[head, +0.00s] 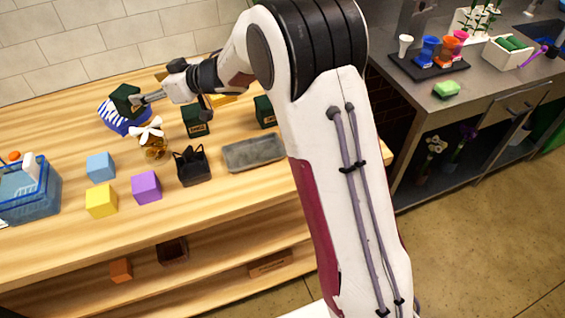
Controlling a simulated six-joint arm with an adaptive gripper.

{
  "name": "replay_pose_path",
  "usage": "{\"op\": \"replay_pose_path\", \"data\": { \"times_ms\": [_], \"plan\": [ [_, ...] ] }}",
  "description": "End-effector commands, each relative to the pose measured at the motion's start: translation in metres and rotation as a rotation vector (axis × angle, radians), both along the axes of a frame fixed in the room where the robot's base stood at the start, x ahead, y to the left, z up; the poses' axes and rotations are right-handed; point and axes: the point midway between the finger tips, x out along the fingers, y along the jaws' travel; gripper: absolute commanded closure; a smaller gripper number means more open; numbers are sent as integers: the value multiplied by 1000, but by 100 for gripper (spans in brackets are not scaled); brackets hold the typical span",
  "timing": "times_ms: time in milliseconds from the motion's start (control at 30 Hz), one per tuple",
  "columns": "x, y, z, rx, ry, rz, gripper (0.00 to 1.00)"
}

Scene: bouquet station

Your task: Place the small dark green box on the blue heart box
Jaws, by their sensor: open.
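The small dark green box (124,99) is at the far left of the wooden table, over the blue heart box (112,119), which has white stripes. It looks tilted and appears to rest on the heart box, though I cannot tell the exact contact. My gripper (143,98) is open, at the right side of the green box. The fingers partly overlap the box in this view, so I cannot tell whether they touch it. Two other dark green boxes, one (195,121) nearer the middle and one (264,112) to the right, stand on the table.
A gold item with a white bow (151,137) stands just in front of the heart box. Blue (100,166), yellow (101,200) and purple (147,187) cubes, a black bag (192,166) and a grey tray (253,152) sit nearer the front. A blue basket (30,200) is at left.

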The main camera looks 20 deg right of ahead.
Motion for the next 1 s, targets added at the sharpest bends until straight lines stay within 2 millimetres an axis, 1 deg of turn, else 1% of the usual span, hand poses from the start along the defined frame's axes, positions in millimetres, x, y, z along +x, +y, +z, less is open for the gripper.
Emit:
{"op": "replay_pose_path", "data": {
  "times_ms": [167, 267, 367, 533, 667, 767, 867, 1000],
  "plan": [
    [1, -13, 15, -18, -19, -48, 39],
    [0, -27, 30, -38, -36, -102, 39],
    [-2, -46, 47, -65, -52, -169, 39],
    [-15, -83, 77, -112, -66, -298, 39],
    [-30, -112, 95, -145, -62, -392, 39],
    [-46, -133, 106, -169, -51, -459, 39],
    [-64, -153, 116, -191, -34, -523, 39],
    [-94, -179, 125, -220, 0, -604, 39]
  ]
}}
